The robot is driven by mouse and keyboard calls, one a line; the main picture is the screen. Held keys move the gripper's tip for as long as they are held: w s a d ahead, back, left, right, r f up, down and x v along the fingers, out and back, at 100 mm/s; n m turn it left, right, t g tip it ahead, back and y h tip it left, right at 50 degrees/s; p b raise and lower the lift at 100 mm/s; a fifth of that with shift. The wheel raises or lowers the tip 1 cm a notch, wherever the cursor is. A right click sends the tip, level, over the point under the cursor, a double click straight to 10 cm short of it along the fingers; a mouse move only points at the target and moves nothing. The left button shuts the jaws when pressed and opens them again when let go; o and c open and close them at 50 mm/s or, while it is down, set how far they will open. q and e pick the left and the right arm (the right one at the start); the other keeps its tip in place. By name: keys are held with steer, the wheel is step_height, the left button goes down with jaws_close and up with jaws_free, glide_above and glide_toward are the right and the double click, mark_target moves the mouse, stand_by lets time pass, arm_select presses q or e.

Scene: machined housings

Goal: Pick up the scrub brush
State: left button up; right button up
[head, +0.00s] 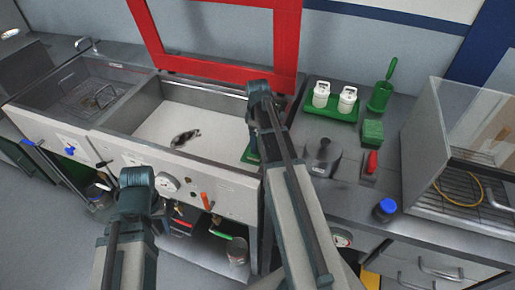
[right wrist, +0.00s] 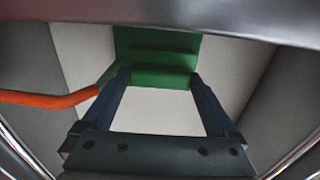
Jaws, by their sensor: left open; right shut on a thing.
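A green block-like thing (head: 249,156), likely the scrub brush, is at the right end of the light sink basin, under my right gripper (head: 254,142). In the right wrist view the green thing (right wrist: 155,48) has a stepped face and sits between the two fingertips (right wrist: 158,82), which are shut on it. Its lower part and bristles cannot be made out. I cannot tell whether it touches the basin floor. My left gripper (head: 137,180) is open and empty, in front of the sink cabinet.
The basin (head: 215,127) holds a small dark item (head: 185,137). A red frame (head: 225,72) stands behind it. On the right counter are a green tray (head: 331,112) with two white bottles, a green block (head: 372,132), a grey pot (head: 322,155) and a blue-capped jar (head: 385,209).

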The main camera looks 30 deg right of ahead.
steer(key=shift+r, duration=0.2)
step_height(320, 180, up, 10)
steer(key=p, duration=1)
steer(key=shift+f, duration=0.15)
steer(key=o, duration=0.9)
steer(key=c, duration=0.6)
step_height(320, 180, down, 3)
steer(key=b, duration=0.2)
steer(key=shift+w+d+b, duration=0.15)
steer(key=shift+b, duration=0.25)
steer(key=shift+c, duration=0.2)
steer(key=shift+f, duration=0.2)
steer(key=shift+w+d+r, duration=0.1)
